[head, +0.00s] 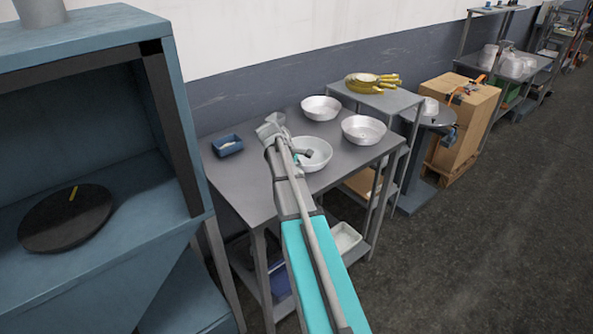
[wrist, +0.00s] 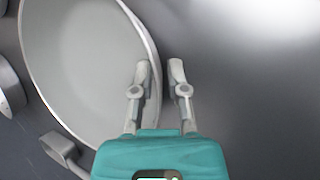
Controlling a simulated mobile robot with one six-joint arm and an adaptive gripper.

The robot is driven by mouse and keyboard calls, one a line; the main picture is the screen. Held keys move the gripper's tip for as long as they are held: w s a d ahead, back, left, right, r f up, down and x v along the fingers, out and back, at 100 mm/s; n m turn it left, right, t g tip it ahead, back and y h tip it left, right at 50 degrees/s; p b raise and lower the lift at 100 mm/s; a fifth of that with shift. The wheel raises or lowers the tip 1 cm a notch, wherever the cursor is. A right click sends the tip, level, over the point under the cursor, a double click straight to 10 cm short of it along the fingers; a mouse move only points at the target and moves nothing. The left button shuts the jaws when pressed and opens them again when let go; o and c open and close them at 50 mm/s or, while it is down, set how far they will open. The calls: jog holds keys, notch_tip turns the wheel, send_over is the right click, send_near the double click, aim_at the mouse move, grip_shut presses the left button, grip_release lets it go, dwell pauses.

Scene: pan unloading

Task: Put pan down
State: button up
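A round light-grey pan (head: 316,160) appears to rest on the grey metal table (head: 240,185). In the wrist view the same pan (wrist: 85,60) fills the upper left. My gripper (head: 307,154) is at the pan's left side in the head view, partly hidden by my arm. In the wrist view my gripper (wrist: 160,72) has its two fingers apart, one over the pan's inside and one outside, with the rim between them. A narrow gap shows beside the rim. Whether the pan's underside fully touches the table is hidden.
Two more pans stand on the table: one at the back (head: 321,107) and one at the right (head: 363,129). A small blue box (head: 227,145) is at the left. A side table with bananas (head: 372,82) stands behind. A blue machine (head: 90,170) is at far left.

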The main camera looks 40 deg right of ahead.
jog(key=shift+o, duration=0.8)
jog(key=shift+r, duration=0.2)
jog(key=p+v, duration=1)
jog(key=v, duration=0.2)
dwell(0.5)
